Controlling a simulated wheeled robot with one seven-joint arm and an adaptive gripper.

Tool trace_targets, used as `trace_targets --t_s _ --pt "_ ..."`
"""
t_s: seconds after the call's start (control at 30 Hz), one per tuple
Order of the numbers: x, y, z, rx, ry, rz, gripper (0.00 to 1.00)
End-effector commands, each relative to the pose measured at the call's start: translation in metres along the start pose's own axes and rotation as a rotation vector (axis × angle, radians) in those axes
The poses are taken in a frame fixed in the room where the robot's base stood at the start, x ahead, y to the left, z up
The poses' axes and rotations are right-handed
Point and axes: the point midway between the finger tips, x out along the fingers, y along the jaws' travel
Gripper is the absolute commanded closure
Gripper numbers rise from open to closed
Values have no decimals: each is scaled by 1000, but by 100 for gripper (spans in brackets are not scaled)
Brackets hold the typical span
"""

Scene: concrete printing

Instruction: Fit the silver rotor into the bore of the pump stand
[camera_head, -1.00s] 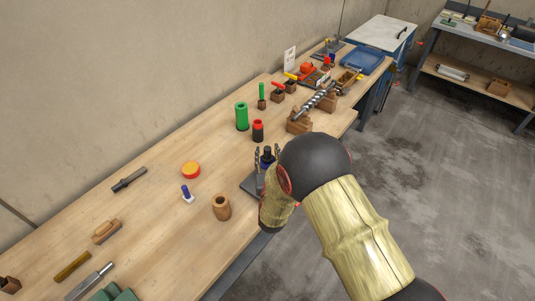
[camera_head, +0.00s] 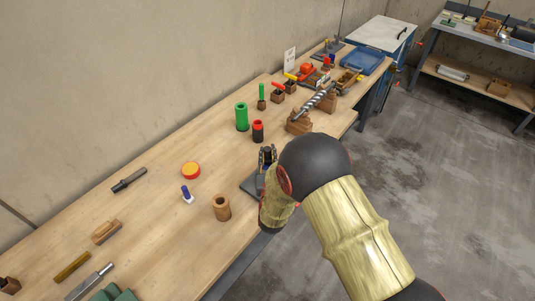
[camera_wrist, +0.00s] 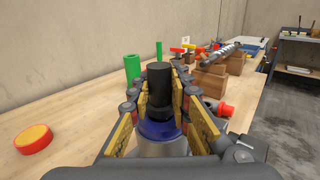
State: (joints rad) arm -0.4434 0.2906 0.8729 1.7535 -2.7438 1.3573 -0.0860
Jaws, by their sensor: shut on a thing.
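The silver rotor (camera_head: 318,97), a spiral shaft, lies on wooden blocks (camera_head: 299,122) towards the far right of the bench. It also shows in the wrist view (camera_wrist: 222,51), away from my gripper. My gripper (camera_wrist: 162,104) is shut on a black-topped cylinder (camera_wrist: 158,75), with a blue band and grey part below it. My arm hides much of this spot in the head view. I cannot make out for certain which thing is the pump stand or its bore.
A green cylinder (camera_head: 242,117) and a red-and-black one (camera_head: 258,131) stand behind my gripper. A red part (camera_wrist: 224,108) is close right of the fingers.

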Motion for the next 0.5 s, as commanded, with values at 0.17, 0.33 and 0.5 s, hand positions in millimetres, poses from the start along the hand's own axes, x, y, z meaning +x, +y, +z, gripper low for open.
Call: trace_targets --t_s 0.17,0.33,0.5 --pt "0 0 0 0 0 1 100" --pt "1 2 2 1 -5 -11 100" --pt "1 4 1 3 -6 -107 100"
